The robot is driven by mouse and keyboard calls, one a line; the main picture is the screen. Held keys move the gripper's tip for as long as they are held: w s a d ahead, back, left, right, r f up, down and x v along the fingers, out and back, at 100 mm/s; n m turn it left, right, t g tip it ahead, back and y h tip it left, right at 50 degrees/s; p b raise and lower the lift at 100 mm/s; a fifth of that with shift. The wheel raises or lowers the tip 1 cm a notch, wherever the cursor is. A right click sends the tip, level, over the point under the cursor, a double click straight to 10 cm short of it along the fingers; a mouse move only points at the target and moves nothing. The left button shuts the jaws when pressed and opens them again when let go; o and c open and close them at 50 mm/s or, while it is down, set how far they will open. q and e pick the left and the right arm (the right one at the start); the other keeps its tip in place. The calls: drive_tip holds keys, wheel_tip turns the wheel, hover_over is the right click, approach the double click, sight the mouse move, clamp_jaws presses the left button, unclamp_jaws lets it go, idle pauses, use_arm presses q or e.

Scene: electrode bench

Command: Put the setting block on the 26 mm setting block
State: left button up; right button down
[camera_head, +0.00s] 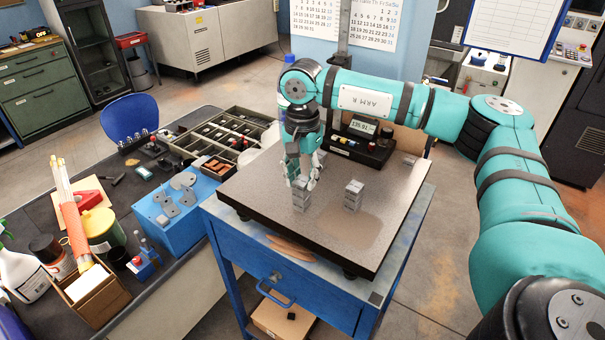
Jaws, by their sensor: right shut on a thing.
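My right gripper (303,182) reaches down over the granite plate (330,235) and is shut on a small grey metal setting block (300,198). The block is upright between the fingertips, at the plate's middle left. I cannot tell whether its lower end touches the plate or another block. A second grey block, or small stack of blocks (352,195), stands upright on the plate just to the right, apart from the gripper. I cannot read any size marking, so which is the 26 mm setting block is unclear. My left gripper is out of view.
A gauge stand with a digital readout (362,128) stands at the plate's back. Another small grey block (409,160) lies near the back right. A blue box with grey pieces (178,205) and a divided tray (225,133) stand left. The plate's front is clear.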

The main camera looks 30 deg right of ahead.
sight(303, 180)
drive_tip(key=c, duration=1.5)
unclamp_jaws()
drive_tip(key=shift+f, duration=0.2)
drive_tip(key=o, duration=0.5)
drive_tip(key=shift+r, duration=0.1)
drive_tip(key=shift+r, duration=0.45)
wheel_tip(303, 180, up, 11)
drive_tip(key=b, duration=0.2)
drive_tip(key=shift+r+b, duration=0.2)
drive_tip(key=shift+b, duration=0.15)
drive_tip(key=shift+f, duration=0.1)
